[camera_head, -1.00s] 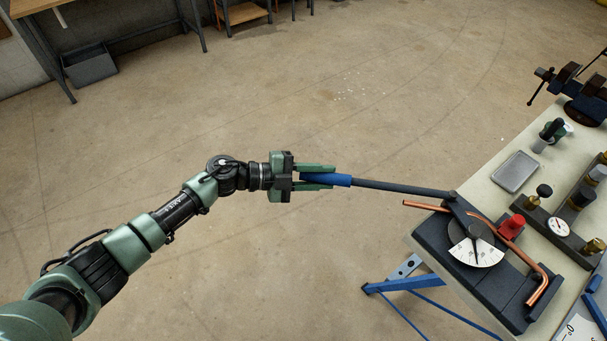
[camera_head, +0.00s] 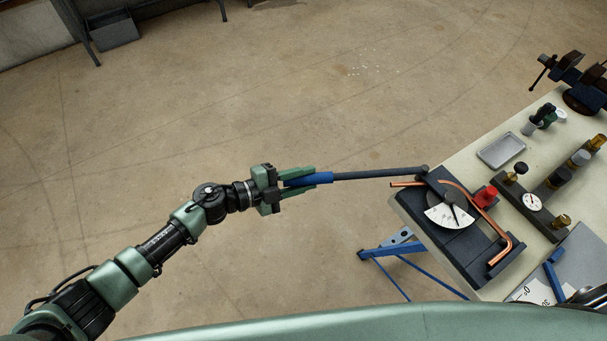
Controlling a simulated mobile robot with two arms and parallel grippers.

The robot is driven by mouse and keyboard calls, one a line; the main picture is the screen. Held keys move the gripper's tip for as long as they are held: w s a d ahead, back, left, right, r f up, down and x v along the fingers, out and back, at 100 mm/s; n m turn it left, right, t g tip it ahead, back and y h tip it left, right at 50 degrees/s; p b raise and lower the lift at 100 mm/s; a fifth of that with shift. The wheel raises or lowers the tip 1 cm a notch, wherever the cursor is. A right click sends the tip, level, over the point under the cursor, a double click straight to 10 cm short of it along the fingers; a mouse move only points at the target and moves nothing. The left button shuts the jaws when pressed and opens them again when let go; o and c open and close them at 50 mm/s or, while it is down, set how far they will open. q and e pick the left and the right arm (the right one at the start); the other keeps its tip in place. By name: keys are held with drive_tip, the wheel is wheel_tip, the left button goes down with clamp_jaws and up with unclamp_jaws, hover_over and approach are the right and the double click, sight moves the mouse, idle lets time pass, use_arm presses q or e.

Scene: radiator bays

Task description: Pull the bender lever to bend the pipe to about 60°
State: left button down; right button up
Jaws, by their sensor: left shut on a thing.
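The pipe bender (camera_head: 447,243) sits at the near left corner of the workbench. Its dark lever (camera_head: 380,173) sticks out to the left past the bench edge and ends in a blue grip (camera_head: 317,180). My left gripper (camera_head: 308,181) is shut on the blue grip. The copper pipe (camera_head: 497,229) runs through the bender and is bent; its left end stands out beside the lever. A white dial (camera_head: 449,215) with a dark pointer lies on the bender; its numbers are too small to read. A red block (camera_head: 486,196) sits by the pipe. My right gripper is not in view.
On the workbench (camera_head: 468,165) are a grey tray (camera_head: 502,150), a gauge manifold (camera_head: 545,198) with brass fittings, and a dark vise (camera_head: 580,85) at the far end. A blue stand leg (camera_head: 400,247) shows below the bench. The floor around my left arm is clear.

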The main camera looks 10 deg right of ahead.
use_arm(q)
drive_tip(key=shift+s+d+f, duration=0.15)
drive_tip(key=shift+s+f, duration=0.1)
drive_tip(key=shift+s, duration=0.15)
drive_tip(key=c, duration=1.1)
unclamp_jaws()
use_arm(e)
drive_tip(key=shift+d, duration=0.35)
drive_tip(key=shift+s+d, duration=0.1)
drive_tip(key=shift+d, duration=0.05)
use_arm(q)
drive_tip(key=shift+a, duration=0.2)
drive_tip(key=shift+a, duration=0.3)
drive_tip(key=b+v, duration=0.1)
drive_tip(key=v, duration=0.5)
drive_tip(key=shift+a+r, duration=0.15)
drive_tip(key=shift+a, duration=0.1)
drive_tip(key=shift+s+a+r, duration=0.1)
drive_tip(key=shift+a+r, duration=0.05)
drive_tip(key=shift+a, duration=0.05)
drive_tip(key=shift+r, duration=0.1)
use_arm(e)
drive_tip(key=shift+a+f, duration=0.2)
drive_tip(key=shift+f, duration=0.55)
